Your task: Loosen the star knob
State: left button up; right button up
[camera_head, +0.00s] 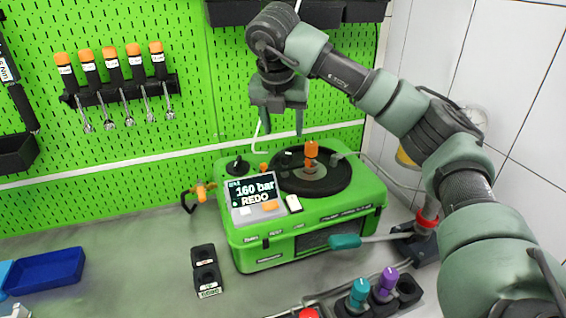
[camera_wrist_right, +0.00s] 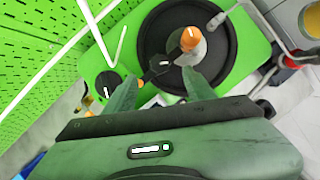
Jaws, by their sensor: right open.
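The green pump testbench (camera_head: 300,225) stands on the bench, with a round black plate (camera_head: 332,184) on top. A small dark knob with a white mark (camera_wrist_right: 158,66) lies at the plate's edge; I cannot tell surely whether it is the star knob. A black round knob (camera_head: 237,166) sits at the unit's back left; it also shows in the wrist view (camera_wrist_right: 107,84). An orange-topped metal fitting (camera_head: 311,155) stands upright on the plate. My right gripper (camera_head: 283,120) is open and empty above the unit, fingers pointing down, apart from the knobs. My left gripper is out of view.
The display (camera_head: 252,195) reads "160 bar REDO". Orange-handled tools (camera_head: 113,70) hang on the green pegboard (camera_head: 150,130). A teal-handled lever (camera_head: 345,241) reaches across the unit's front right. Teal (camera_head: 359,292) and purple (camera_head: 388,281) fittings stand in front. A blue tray (camera_head: 47,270) lies left.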

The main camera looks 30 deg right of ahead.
aim_at(285, 154)
jog(key=p+x, duration=0.1)
jog(key=x, duration=0.7)
jog(key=shift+f, duration=0.25)
jog(key=shift+w+f, duration=0.1)
jog(key=shift+f, duration=0.45)
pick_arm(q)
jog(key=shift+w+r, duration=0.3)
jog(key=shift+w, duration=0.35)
pick_arm(e)
jog(key=shift+c, duration=0.3)
grip_shut()
